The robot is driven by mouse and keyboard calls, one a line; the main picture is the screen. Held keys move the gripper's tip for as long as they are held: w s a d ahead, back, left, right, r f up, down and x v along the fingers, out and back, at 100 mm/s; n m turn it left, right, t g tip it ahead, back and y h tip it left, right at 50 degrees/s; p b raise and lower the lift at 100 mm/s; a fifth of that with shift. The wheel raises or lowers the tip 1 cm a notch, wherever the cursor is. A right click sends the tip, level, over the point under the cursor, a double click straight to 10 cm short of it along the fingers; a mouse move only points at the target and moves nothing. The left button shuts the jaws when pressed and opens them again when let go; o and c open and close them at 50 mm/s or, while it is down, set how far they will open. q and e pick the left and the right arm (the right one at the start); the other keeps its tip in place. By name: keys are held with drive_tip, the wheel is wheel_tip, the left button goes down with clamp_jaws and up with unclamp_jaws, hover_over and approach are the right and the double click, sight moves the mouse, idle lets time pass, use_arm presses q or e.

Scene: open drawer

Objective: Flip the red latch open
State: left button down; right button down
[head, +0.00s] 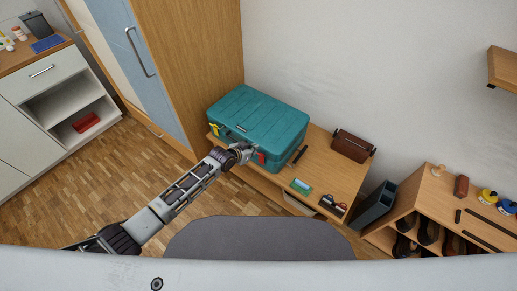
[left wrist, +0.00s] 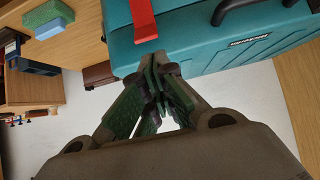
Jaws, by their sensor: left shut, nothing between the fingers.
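A teal case (head: 262,118) lies closed on a low wooden bench, with a yellow latch (head: 215,127) at its left front and a red latch (head: 261,157) at its right front. My left gripper (head: 250,150) is at the case's front, close to the red latch. In the left wrist view the red latch (left wrist: 144,20) lies against the teal case (left wrist: 190,45), just beyond the fingertips of my left gripper (left wrist: 158,65). The fingers are together with nothing between them. I cannot tell whether they touch the case. My right gripper is not in view.
The bench top (head: 325,175) holds a green item (head: 301,186), a brown bag (head: 352,146) and a small dark container (head: 333,204). A tall cabinet (head: 200,60) stands close at the left. A shoe rack (head: 425,215) stands right.

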sight(261, 147)
use_arm(q)
drive_tip(key=shift+b+x, duration=0.35)
drive_tip(key=shift+x, duration=1.85)
drive_tip(key=shift+w+d+f, duration=0.3)
drive_tip(key=shift+w+f, duration=0.05)
drive_tip(key=shift+w, duration=0.05)
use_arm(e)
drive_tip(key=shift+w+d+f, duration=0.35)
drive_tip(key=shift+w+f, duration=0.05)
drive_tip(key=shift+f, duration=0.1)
use_arm(q)
drive_tip(key=shift+s+a+f+b, duration=0.15)
drive_tip(key=shift+s+b, duration=0.05)
drive_tip(key=shift+b, duration=0.25)
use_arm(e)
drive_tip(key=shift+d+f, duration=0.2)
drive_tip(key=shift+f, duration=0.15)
